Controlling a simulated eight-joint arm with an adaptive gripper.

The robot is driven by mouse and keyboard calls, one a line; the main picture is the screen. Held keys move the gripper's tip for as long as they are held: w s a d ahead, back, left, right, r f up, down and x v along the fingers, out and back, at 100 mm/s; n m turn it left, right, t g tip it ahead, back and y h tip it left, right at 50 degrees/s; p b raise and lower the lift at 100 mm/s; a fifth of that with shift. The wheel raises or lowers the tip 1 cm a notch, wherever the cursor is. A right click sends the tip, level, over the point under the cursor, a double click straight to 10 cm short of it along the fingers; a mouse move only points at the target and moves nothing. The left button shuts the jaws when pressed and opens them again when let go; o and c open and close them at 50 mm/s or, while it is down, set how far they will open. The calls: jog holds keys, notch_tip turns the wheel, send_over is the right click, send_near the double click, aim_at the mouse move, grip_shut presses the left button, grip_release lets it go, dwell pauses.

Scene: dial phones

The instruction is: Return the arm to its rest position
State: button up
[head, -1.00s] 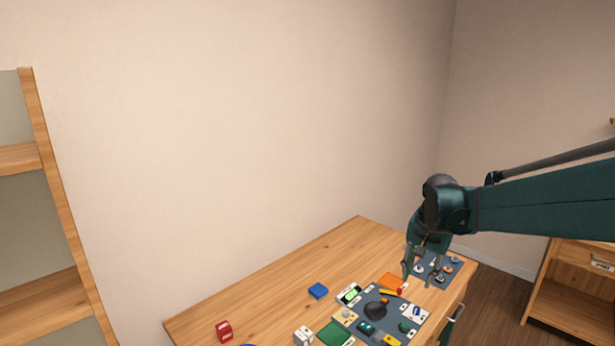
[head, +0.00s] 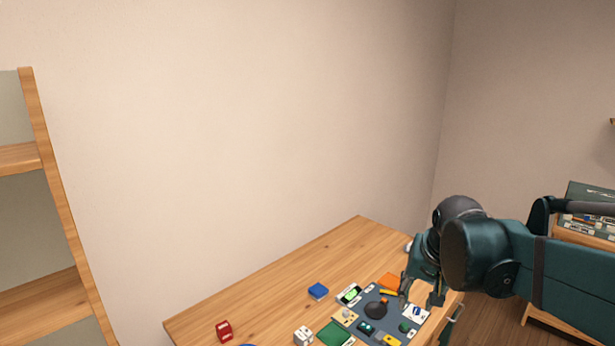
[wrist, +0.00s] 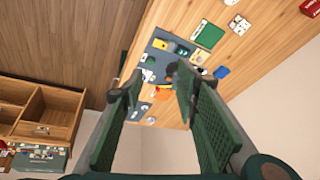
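My gripper (head: 422,294) hangs from my dark green arm over the right end of the wooden desk in the head view. In the wrist view my gripper (wrist: 155,88) shows its two green padded fingers spread apart, with nothing held between them. The grey board (head: 352,326) with small items lies on the desk just left of and below the gripper. It also shows in the wrist view (wrist: 161,40), beyond the fingertips. The gripper hides part of the desk's right end.
A blue block (head: 318,291), a red object (head: 224,331) and a white die (head: 303,336) lie on the desk (head: 270,290). A wooden shelf (head: 50,190) stands at the left. A wooden cabinet (wrist: 48,108) stands off the desk. The space above the desk's left part is free.

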jog(key=s+a+f+n+t, duration=0.1)
jog(key=s+a+n, duration=0.1)
jog(key=s, duration=0.6)
jog(key=s+a+f+n+t, duration=0.1)
jog(key=s+a+f+n, duration=0.1)
jog(key=s, duration=0.6)
jog(key=shift+a+f+t, duration=0.3)
jog(key=shift+t, duration=0.1)
